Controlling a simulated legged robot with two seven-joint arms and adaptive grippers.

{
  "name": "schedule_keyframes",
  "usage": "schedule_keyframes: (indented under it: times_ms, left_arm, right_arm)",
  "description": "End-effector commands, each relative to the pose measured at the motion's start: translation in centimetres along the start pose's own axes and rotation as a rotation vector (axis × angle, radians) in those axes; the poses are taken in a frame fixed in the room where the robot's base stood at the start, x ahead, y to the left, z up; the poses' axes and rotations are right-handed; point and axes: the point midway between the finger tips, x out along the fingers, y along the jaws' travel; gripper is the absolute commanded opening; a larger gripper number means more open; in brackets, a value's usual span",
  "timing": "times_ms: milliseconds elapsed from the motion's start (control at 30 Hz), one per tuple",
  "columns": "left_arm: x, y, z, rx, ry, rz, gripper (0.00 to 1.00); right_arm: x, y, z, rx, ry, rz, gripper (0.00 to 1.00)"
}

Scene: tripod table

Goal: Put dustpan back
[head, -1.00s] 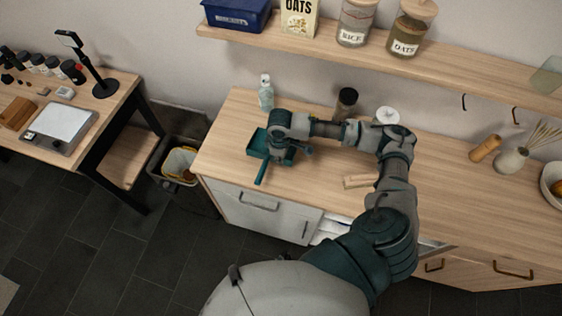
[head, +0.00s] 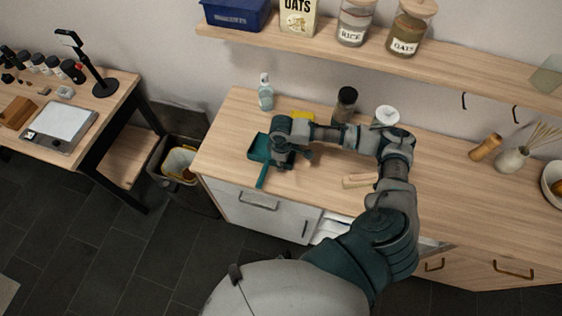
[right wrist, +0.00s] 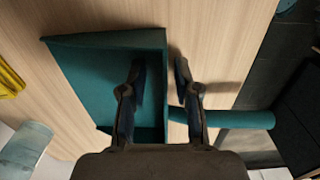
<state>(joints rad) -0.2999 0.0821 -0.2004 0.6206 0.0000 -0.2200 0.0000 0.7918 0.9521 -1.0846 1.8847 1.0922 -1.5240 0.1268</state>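The teal dustpan (head: 257,153) lies on the left end of the wooden counter, its handle (head: 262,177) pointing to the front edge. My right gripper (head: 285,163) is at the right part of the pan and hides some of it. In the right wrist view, the pan (right wrist: 95,85) lies left and its handle (right wrist: 240,119) runs right. My right gripper (right wrist: 160,68) is open there, its two fingers apart on either side of the pan's handle-end wall. Nothing is clamped between them; their height above the pan is hard to tell. My left gripper is not in view.
A clear bottle (head: 265,92), a yellow item (head: 302,116), a dark jar (head: 345,104) and a white-topped container (head: 386,116) stand behind my right arm. A light wooden piece (head: 358,181) lies near the front edge. A shelf (head: 470,75) with jars hangs above.

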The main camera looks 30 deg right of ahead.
Motion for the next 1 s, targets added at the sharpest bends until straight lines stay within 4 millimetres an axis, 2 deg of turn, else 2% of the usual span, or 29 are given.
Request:
schedule_keyframes:
  times_ms: [133,267,500,700,833,1000]
  left_arm:
    - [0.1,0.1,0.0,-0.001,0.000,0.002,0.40]
    - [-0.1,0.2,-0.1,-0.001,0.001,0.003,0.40]
    - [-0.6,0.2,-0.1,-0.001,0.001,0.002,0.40]
    - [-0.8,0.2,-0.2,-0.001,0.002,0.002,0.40]
    - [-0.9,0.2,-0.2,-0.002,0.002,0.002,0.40]
    - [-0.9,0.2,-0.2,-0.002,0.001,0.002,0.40]
  right_arm:
    - [-0.2,0.0,-0.1,0.000,0.001,0.001,0.31]
    - [-1.8,-0.1,-0.2,-0.001,0.002,0.002,0.31]
    - [-7.2,0.0,-0.1,0.000,0.004,0.003,0.31]
    - [-10.8,0.0,-0.1,0.000,0.003,0.002,0.31]
    - [-11.9,0.0,0.0,0.000,0.001,0.001,0.31]
    - [-12.3,0.0,0.0,0.000,0.001,0.000,0.31]
